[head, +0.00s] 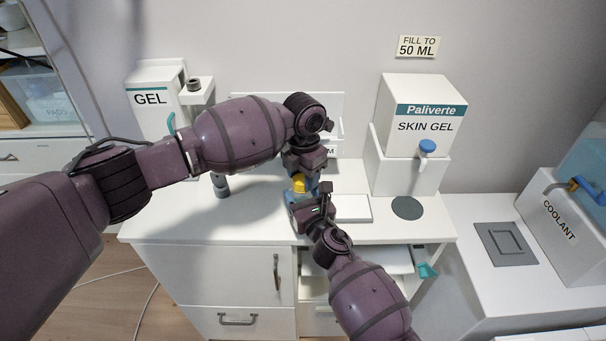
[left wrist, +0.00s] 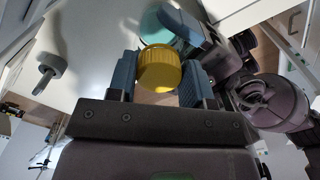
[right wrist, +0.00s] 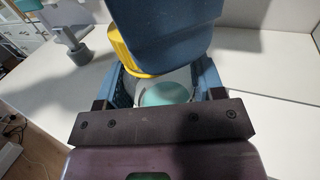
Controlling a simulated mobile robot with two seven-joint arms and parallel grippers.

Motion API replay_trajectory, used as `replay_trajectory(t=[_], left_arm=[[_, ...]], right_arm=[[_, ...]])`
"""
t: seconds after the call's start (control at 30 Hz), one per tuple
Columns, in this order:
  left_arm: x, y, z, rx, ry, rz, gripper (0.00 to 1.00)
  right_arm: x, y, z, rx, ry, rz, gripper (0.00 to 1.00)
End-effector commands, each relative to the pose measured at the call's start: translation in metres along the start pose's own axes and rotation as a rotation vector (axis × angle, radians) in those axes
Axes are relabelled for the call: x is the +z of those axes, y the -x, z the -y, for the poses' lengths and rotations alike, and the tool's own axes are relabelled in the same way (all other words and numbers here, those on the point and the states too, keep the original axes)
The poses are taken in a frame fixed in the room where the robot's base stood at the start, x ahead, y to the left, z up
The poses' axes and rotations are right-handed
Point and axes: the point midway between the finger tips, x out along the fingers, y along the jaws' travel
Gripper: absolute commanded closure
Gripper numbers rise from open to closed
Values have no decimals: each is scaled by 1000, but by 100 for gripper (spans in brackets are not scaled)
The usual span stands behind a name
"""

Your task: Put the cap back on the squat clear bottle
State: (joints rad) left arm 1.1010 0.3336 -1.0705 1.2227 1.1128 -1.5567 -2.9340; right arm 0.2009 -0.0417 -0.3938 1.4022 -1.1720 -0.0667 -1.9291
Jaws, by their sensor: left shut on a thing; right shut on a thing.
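The yellow ribbed cap (left wrist: 160,70) is between the blue fingers of my left gripper (left wrist: 161,76), which is shut on it. In the head view the cap (head: 297,184) shows small, just above my right gripper (head: 304,200). The squat clear bottle (right wrist: 168,92), with teal contents, sits between the fingers of my right gripper, which is shut on it. In the right wrist view, a blue left-gripper finger covers much of the cap (right wrist: 134,55) and the bottle's top. The cap is close to the bottle's mouth; I cannot tell whether they touch.
The Paliverte skin gel dispenser (head: 424,115) stands at the back right, with a dark round pad (head: 407,208) below its spout. A GEL box (head: 155,98) and a grey stand (head: 220,185) are at left. The white counter (head: 180,225) is clear at front left.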

Motion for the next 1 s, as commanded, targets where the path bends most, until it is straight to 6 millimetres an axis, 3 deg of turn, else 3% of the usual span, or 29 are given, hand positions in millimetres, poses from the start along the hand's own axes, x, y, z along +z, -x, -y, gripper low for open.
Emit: replay_trajectory(t=[0.23,0.27,0.43,0.77,1.0], left_arm=[[0,1,1,-1,-3,1,75],[0,1,1,-1,-2,1,52],[0,0,0,0,-1,1,28],[0,3,0,0,0,1,28],[0,27,-1,2,1,1,28]], right_arm=[[-1,0,0,0,0,-1,100],[-1,0,0,0,0,-1,100],[-1,0,0,0,0,-1,100],[-1,0,0,0,0,-1,100],[0,0,0,0,0,-1,100]])
